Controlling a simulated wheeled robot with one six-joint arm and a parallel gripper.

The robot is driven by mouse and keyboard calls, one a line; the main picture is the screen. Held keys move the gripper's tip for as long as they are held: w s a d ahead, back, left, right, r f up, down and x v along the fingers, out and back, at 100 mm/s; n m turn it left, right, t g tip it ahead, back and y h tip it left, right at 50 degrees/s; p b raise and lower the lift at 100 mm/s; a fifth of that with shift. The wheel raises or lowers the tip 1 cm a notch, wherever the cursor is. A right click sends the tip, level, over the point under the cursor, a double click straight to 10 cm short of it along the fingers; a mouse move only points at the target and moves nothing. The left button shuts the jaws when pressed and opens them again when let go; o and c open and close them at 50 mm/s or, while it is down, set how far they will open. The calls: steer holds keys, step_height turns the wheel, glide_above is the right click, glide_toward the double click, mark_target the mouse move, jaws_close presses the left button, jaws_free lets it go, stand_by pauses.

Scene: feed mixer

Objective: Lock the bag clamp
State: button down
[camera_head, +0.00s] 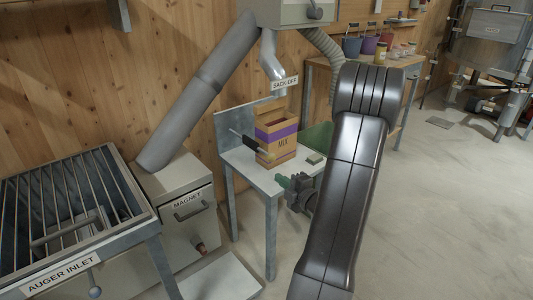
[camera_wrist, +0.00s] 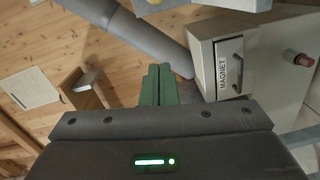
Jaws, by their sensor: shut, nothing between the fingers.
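A brown paper bag (camera_head: 275,138) with a purple band and the word MIX stands upright on a small grey bench (camera_head: 257,178) under the SACK-OFF spout (camera_head: 271,62). A dark bar with a pale yellowish end (camera_head: 252,146) sticks out at the bag's left front. It may be the clamp's lever, but its locked state cannot be told. My gripper (camera_head: 282,181) is at the bench's front edge, below and in front of the bag, apart from it. Its green fingers (camera_wrist: 160,84) are together and empty in the wrist view. The clamp is not recognisable there.
A MAGNET box (camera_head: 183,198) and the barred AUGER INLET (camera_head: 75,225) stand at the left. The MAGNET box also shows in the wrist view (camera_wrist: 222,75). A small block (camera_head: 315,158) lies on the bench's right.

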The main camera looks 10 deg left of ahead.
steer(key=shift+w, duration=0.2)
steer(key=w+a+f+b, duration=0.1)
steer(key=w+a, duration=0.4)
steer(key=w, duration=0.5)
steer(key=shift+a+b, duration=0.4)
steer(key=shift+b, duration=0.35)
